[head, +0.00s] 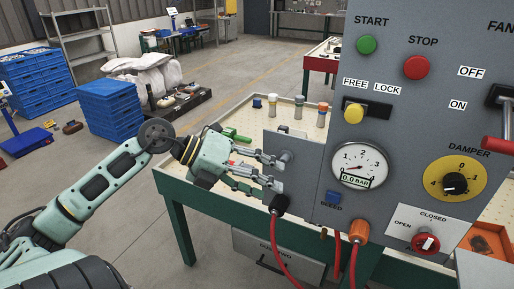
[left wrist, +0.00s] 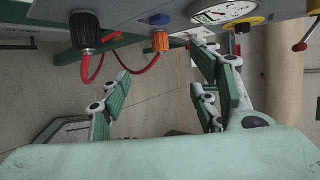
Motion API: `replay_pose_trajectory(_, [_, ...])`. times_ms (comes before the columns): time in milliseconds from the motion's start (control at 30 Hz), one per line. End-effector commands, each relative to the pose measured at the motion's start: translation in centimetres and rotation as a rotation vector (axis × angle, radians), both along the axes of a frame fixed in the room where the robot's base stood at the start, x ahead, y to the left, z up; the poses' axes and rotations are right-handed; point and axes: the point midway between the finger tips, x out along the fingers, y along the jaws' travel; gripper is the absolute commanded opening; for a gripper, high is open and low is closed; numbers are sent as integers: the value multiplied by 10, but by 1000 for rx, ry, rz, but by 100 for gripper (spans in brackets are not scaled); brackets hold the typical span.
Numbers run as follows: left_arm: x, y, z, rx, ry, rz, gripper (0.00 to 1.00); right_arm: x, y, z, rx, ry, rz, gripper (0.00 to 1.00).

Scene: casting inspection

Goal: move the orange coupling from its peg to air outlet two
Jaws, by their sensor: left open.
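The orange coupling (head: 358,231) is at the lower edge of the grey panel, below the gauge, with a red hose hanging from it. It also shows in the left wrist view (left wrist: 160,41), apart from my fingers. A black coupling (head: 279,204) with its own red hose is at the panel's lower left; in the left wrist view it is at upper left (left wrist: 86,32). My left gripper (head: 280,173) is open and empty, at the panel's left plate, above the black coupling and left of the orange one. I cannot read which outlet is number two. My right gripper is not in view.
The grey panel (head: 385,115) carries buttons, a gauge (head: 358,166) reading 0.0 bar, a blue bleed button (head: 333,197) and a red air valve knob (head: 426,243). A green-framed table (head: 225,215) stands behind it. Blue crates (head: 110,108) are on the floor at left.

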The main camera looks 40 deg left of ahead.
Motion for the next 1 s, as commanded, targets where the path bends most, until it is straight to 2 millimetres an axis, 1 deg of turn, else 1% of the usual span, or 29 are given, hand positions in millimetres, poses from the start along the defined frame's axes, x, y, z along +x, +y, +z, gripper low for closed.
replay_pose_trajectory(33, [2, 4, 11, 22, 2, 5, 56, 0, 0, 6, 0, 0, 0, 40])
replay_pose_trajectory(67, [9, 5, 6, 17, 3, 4, 56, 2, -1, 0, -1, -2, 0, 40])
replay_pose_trajectory(100, [16, 7, 4, 16, 3, 6, 56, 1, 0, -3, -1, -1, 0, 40])
replay_pose_trajectory(267, [42, 13, 6, 15, 2, 7, 56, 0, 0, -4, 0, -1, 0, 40])
replay_pose_trajectory(400, [56, 16, 8, 11, 1, 6, 56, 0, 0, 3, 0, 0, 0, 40])
replay_pose_trajectory(600, [71, 20, 9, 8, 1, 8, 56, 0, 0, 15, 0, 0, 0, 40])
replay_pose_trajectory(733, [79, 21, 9, 9, 1, 5, 56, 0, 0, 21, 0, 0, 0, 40])
replay_pose_trajectory(767, [77, 24, 5, 11, 3, 8, 56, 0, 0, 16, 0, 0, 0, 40])
replay_pose_trajectory(833, [73, 28, 6, 11, 4, 8, 56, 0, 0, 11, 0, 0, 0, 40])
replay_pose_trajectory(1000, [64, 38, 14, 11, 4, 7, 56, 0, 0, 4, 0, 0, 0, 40])
